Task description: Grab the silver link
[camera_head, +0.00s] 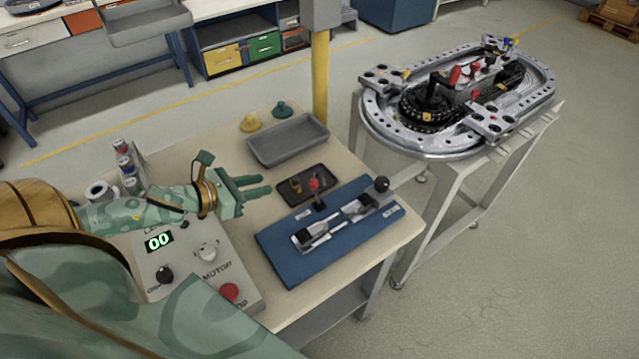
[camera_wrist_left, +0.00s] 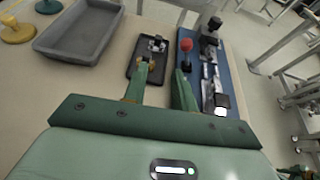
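A small dark tray (camera_head: 322,178) lies on the beige workbench. In the left wrist view, it holds a small silver-and-dark piece (camera_wrist_left: 157,44), which may be the silver link, with a brass-coloured piece (camera_wrist_left: 148,60) close by. In the head view, the brass piece (camera_head: 296,186) shows, but a silver link there is too small to tell. My left gripper (camera_head: 267,185) is open and empty, left of the dark tray. In the left wrist view, its fingers (camera_wrist_left: 162,72) stand apart, the left fingertip overlapping the brass piece.
A blue board (camera_head: 290,270) with a silver-and-black fixture (camera_head: 318,236) and red-knobbed lever (camera_head: 314,184) lies right. A grey bin (camera_head: 288,140) stands behind. A control box (camera_head: 190,290) is near me. The ring track (camera_head: 400,140) stands beyond the bench.

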